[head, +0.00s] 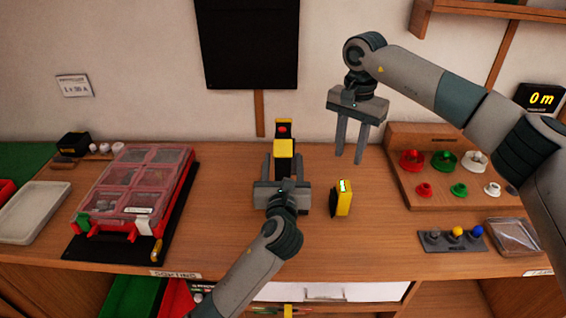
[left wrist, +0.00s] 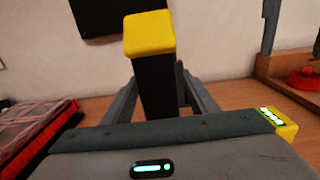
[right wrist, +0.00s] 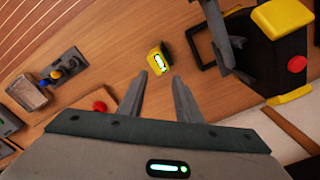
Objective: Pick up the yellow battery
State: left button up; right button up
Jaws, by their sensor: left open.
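The yellow battery (head: 342,198), a small yellow and black block with a lit green display, stands on the bench right of my left gripper. It also shows in the right wrist view (right wrist: 159,59), beyond the fingertips, and at the right edge of the left wrist view (left wrist: 287,124). My left gripper (head: 284,162) is open, its fingers on either side of a tall black device (head: 284,148) with yellow parts and a red button; I cannot tell if they touch it. My right gripper (head: 350,158) is open and empty, raised above and behind the battery.
A red case with clear lids (head: 145,172) lies on a black mat at left, beside a pale tray (head: 33,212). At right are a wooden rack with coloured spools (head: 440,195), a grey holder (head: 452,239) and a clear-lidded box (head: 513,237).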

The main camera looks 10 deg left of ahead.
aim_at(349, 186)
pick_arm(q)
jog(key=shift+c, duration=0.7)
grip_shut()
pick_arm(e)
jog(key=o, duration=0.9)
jog(key=shift+c, duration=0.2)
jog(key=f+m, duration=0.1)
jog(key=m, duration=0.1)
jog(key=d+f+m, duration=0.1)
jog(key=m, duration=0.2)
jog(key=shift+f, duration=0.4)
jog(key=m, duration=0.2)
jog(key=f+m, duration=0.2)
jog(key=m, duration=0.1)
jog(key=shift+w+d+f+m, duration=0.1)
jog(key=shift+d+f+m, duration=0.15)
jog(key=shift+d+m, duration=0.1)
jog(key=shift+f, duration=0.1)
jog(key=shift+f, duration=3.3)
